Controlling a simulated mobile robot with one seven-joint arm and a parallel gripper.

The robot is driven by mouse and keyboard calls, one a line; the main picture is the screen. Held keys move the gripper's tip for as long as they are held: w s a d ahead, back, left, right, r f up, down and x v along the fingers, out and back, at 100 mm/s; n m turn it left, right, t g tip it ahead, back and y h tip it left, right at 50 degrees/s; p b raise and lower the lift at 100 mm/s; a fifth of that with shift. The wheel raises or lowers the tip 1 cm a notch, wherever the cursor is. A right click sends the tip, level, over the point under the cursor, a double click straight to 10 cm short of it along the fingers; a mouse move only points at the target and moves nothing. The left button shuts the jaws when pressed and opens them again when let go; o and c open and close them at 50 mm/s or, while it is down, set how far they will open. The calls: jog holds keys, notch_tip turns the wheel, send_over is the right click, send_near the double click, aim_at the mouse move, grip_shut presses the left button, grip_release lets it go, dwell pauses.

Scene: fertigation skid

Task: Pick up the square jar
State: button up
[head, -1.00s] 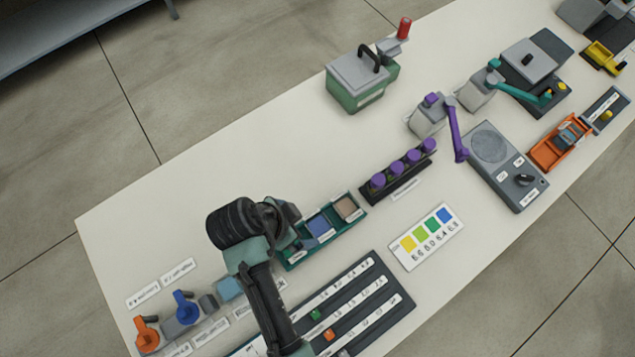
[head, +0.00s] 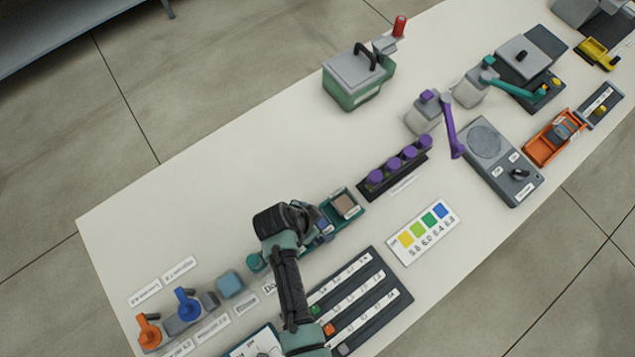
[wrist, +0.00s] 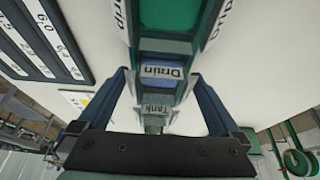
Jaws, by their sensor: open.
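The square jar (head: 230,284) is a small blue-grey block with rounded edges, standing upright near the left end of the bench in the head view. A round teal jar (head: 256,262) stands just right of it. My gripper (wrist: 160,75) is open in the wrist view, its two dark fingers spread with nothing held. I cannot make out the square jar in the wrist view.
The teal tray (head: 359,211) has labelled compartments; Drain (wrist: 162,72) shows between my fingers. A dark slotted rack (head: 398,291) lies in front. Blue (head: 187,303) and orange (head: 147,332) handled valves stand left of the jar.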

jog(key=c, duration=1.1)
